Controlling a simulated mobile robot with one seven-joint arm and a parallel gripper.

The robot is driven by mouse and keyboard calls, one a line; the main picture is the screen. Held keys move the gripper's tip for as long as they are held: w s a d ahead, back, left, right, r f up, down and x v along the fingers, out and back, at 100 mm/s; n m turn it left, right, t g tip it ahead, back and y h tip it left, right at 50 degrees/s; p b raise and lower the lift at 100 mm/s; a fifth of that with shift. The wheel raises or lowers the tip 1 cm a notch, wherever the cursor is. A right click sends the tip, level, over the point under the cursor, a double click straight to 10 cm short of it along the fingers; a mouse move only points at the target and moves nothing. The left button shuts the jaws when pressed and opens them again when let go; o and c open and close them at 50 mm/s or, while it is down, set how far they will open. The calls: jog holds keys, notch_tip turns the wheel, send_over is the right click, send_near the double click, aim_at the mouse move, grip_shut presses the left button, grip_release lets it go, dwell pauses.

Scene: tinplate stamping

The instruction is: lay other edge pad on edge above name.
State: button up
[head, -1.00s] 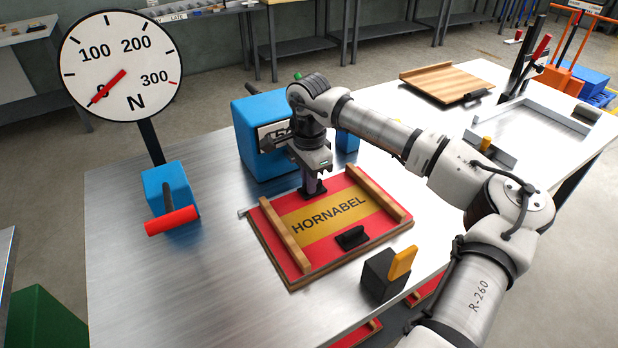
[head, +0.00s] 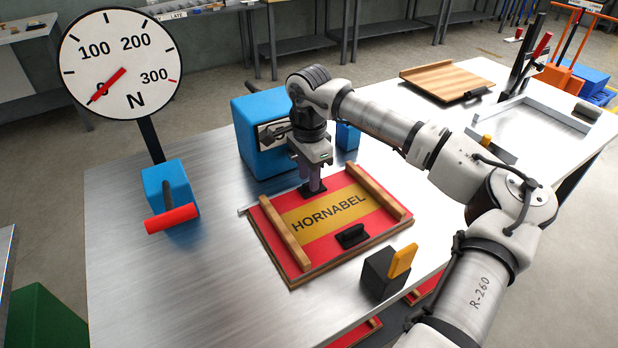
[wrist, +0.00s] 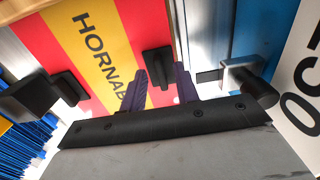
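A red panel (head: 272,235) with a yellow band bearing the name HORNABEL (head: 328,214) lies flat on the metal table. One black edge pad (head: 313,192) lies on the panel's edge above the name; it also shows in the wrist view (wrist: 156,64). The other black pad (head: 351,237) lies on the edge below the name, seen too in the wrist view (wrist: 66,87). My gripper (head: 314,187) is just over the upper pad, its purple fingers apart. In the wrist view my gripper (wrist: 162,70) has its fingertips near that pad, with a gap between them.
Wooden strips (head: 285,234) run along the panel's sides. A blue press-like body (head: 255,135) stands close behind. A force dial (head: 118,66) reads near zero at left. A dark block with a yellow piece (head: 383,275) stands at front right.

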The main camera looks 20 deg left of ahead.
notch_tip(320, 180, up, 11)
jog(key=b, duration=0.1)
